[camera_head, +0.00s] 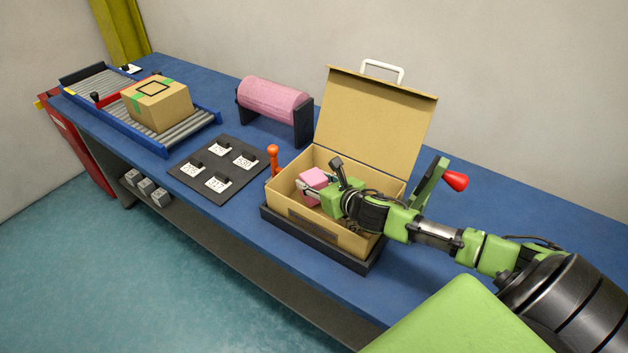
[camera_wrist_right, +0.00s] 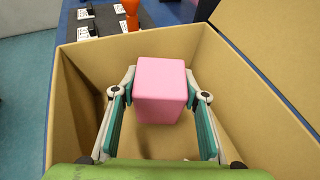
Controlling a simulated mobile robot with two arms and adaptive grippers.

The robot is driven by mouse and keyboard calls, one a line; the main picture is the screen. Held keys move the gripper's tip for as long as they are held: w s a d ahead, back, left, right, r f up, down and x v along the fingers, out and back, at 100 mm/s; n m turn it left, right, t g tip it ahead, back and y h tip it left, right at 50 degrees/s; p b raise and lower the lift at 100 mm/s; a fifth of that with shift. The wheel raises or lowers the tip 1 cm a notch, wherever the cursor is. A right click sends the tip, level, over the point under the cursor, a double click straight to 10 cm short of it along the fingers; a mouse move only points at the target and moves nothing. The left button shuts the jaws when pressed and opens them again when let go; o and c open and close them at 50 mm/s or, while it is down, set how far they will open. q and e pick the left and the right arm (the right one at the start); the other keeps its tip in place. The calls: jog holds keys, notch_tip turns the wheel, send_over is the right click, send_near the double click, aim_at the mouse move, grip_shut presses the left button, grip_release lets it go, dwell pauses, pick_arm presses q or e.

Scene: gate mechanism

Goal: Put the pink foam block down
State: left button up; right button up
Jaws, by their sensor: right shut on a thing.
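The pink foam block (camera_head: 314,178) is between the fingers of my right gripper (camera_head: 316,190), over the open cardboard box (camera_head: 286,194). In the right wrist view the pink foam block (camera_wrist_right: 161,88) sits between both fingertips of my right gripper (camera_wrist_right: 160,100), which is shut on it. The box walls (camera_wrist_right: 85,75) surround the block and fingers. The block appears inside the box opening; whether it touches the floor of the box is hidden. My left gripper is not in view.
The box lid (camera_head: 375,120) stands open behind, with a white handle (camera_head: 383,68). An orange-knobbed lever (camera_head: 273,158) and a red-knobbed lever (camera_head: 455,181) flank the box. A dark panel (camera_head: 217,170), pink roll (camera_head: 272,100) and conveyor with a taped carton (camera_head: 158,105) are left.

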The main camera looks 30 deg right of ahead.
jog(key=shift+f, duration=0.3)
jog(key=o, duration=0.9)
jog(key=shift+r, duration=0.15)
jog(key=shift+r, duration=0.4)
jog(key=shift+b+v, duration=0.4)
jog(key=shift+v, duration=5.65)
jog(key=shift+r, duration=0.2)
